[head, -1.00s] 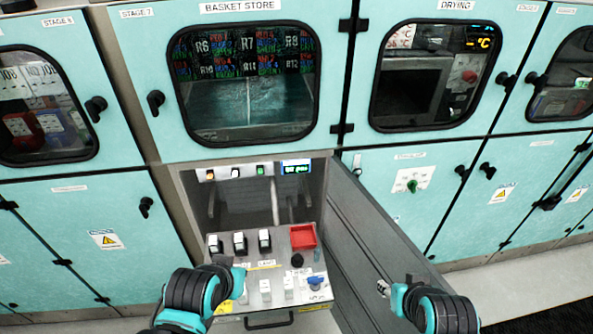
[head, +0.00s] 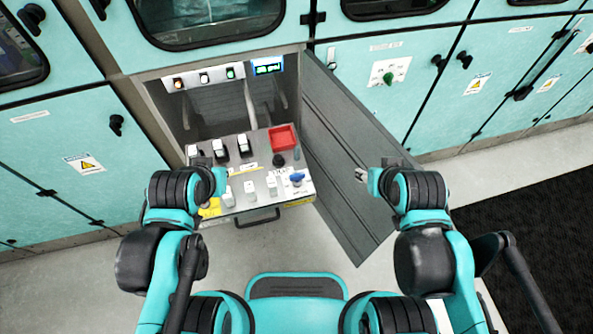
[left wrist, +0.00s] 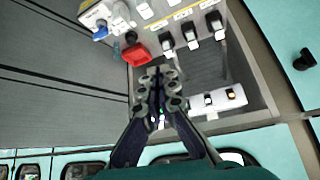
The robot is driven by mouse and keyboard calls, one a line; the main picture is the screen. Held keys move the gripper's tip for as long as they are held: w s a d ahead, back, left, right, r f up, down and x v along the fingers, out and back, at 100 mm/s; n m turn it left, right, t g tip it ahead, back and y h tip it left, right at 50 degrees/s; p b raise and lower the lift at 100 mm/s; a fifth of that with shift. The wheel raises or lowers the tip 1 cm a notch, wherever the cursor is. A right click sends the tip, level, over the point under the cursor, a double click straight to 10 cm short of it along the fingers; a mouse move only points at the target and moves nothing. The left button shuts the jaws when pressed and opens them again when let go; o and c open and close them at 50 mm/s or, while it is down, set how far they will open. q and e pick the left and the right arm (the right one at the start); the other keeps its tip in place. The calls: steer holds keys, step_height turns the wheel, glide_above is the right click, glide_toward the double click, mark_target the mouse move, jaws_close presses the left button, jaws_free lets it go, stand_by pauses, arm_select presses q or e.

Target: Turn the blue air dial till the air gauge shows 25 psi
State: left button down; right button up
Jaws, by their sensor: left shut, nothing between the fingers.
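The blue air dial (head: 297,179) sits at the front right of the pulled-out control panel (head: 253,169). The left wrist view also shows the blue dial (left wrist: 100,32) at upper left. A small display with green digits (head: 268,68) is at the back right of the open bay; its digits are too small to read, and I cannot tell if it is the air gauge. My left gripper (left wrist: 158,82) is shut and empty, over the panel side and apart from the dial. My right gripper (head: 361,175) is at the right, by the open door; its finger state is unclear.
Several black and white switches line the panel. The grey door (head: 345,150) stands open at the right. A handle (head: 258,218) juts from the panel's front.

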stand_by(0.3)
arm_select(q)
steer(key=c, duration=1.6)
jaws_free()
steer(key=shift+w, duration=0.1)
steer(key=shift+o, duration=0.3)
steer(key=shift+w+d+m, duration=0.3)
steer(key=m+g+b, duration=0.2)
steer(key=m+g, duration=0.5)
steer(key=m, duration=0.7)
glide_above(297, 174)
step_height(297, 174, down, 17)
steer(key=shift+f, duration=0.45)
step_height(297, 174, down, 7)
steer(key=b, duration=0.3)
steer(key=shift+f, duration=0.2)
